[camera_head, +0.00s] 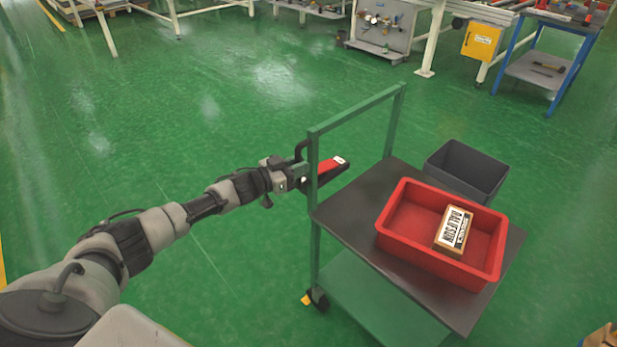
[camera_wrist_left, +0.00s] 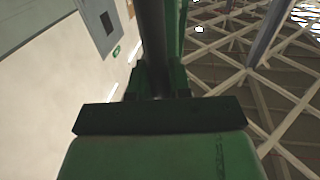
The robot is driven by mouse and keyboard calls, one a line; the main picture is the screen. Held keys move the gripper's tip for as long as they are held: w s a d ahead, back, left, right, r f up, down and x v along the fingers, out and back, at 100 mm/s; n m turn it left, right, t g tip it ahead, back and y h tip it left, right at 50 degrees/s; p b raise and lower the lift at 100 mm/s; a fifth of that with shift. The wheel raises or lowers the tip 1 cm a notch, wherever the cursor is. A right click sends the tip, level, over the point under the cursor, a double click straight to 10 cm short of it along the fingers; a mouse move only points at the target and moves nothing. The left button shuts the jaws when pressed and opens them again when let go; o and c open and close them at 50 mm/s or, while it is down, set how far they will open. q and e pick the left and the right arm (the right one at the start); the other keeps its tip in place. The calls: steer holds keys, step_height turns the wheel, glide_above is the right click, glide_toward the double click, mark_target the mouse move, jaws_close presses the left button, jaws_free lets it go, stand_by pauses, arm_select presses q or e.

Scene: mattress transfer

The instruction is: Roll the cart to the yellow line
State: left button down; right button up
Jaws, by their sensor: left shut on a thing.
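The cart (camera_head: 350,225) has a green frame, a dark top shelf and a green lower shelf, and stands right of centre. My left gripper (camera_head: 309,174) is shut on the near upright of its green handle frame. In the left wrist view a dark bar of the handle (camera_wrist_left: 153,45) runs up from the gripper (camera_wrist_left: 158,95). A yellow line (camera_head: 50,15) shows on the floor at the far upper left. A yellow strip (camera_head: 2,265) also shows at the left edge. My right gripper is not in view.
A red bin (camera_head: 400,235) holding a labelled brown box (camera_head: 443,237) sits on the cart. A dark grey bin (camera_head: 466,170) is beside the cart's far side. Workbenches and a blue-framed table (camera_head: 545,65) stand at the back. The green floor left of the cart is clear.

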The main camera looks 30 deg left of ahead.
arm_select(q)
steer(key=shift+w+a, duration=0.15)
steer(key=shift+a, duration=0.3)
steer(key=shift+r, duration=0.1)
steer(key=shift+a, duration=0.15)
steer(key=c, duration=1.1)
jaws_free()
steer(key=shift+w+a, duration=0.1)
steer(key=v, duration=1.1)
